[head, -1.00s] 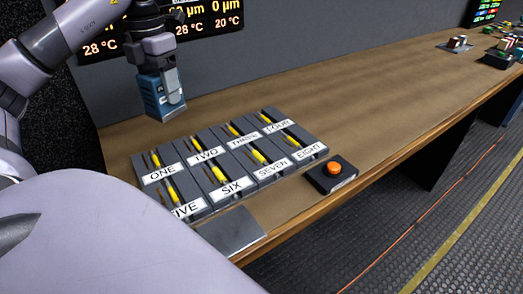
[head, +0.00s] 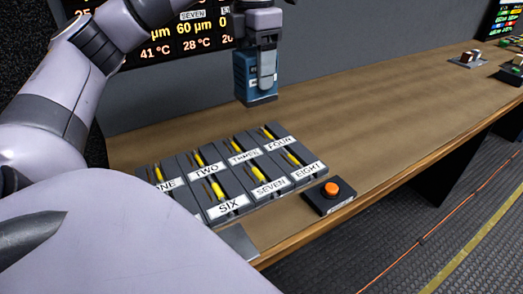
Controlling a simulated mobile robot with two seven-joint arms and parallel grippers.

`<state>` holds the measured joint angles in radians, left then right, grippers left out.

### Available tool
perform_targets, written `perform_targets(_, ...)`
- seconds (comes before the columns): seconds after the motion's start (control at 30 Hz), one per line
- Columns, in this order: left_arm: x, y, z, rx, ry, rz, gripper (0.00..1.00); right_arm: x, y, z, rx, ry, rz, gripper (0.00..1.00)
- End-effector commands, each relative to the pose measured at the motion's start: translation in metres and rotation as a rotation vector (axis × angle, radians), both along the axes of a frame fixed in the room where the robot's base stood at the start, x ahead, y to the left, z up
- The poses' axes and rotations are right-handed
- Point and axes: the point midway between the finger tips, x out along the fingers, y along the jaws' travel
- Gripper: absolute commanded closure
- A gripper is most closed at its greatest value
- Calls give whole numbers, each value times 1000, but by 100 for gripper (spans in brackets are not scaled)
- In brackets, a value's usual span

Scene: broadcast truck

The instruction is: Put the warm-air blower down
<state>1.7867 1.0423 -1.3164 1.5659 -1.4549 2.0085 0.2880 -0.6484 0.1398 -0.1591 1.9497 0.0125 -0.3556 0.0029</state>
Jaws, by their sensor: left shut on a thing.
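The warm-air blower (head: 243,78) is a blue box-shaped tool with a dark lower end. My left gripper (head: 267,78) is shut on it and holds it upright, above the bench and behind the labelled slots. A gap shows between its lower end and the slots in the picture. Part of the blower is hidden behind the finger. My right gripper is not in view.
A grey block of numbered slots (head: 228,182) with yellow-handled tools stands on the wooden bench (head: 370,100). A black box with an orange button (head: 331,189) is at its right. Wall displays (head: 185,42) hang behind.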

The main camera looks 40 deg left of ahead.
Motion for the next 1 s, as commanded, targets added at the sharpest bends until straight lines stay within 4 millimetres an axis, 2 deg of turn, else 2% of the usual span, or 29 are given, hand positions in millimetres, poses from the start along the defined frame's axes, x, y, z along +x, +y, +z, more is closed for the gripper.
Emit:
perform_targets(0.07, 1, -2, 1, 0, -1, -6, 89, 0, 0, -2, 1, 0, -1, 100)
perform_targets(0.13, 1, -3, -8, 0, 2, -8, 89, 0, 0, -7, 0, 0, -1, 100)
perform_targets(0.4, 1, -3, -65, -1, 4, -6, 89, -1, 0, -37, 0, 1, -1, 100)
perform_targets(0.7, 1, -2, -133, 1, 2, -5, 89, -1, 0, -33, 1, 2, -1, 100)
perform_targets(1.0, 1, -2, -163, -1, 1, -5, 89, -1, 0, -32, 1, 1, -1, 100)
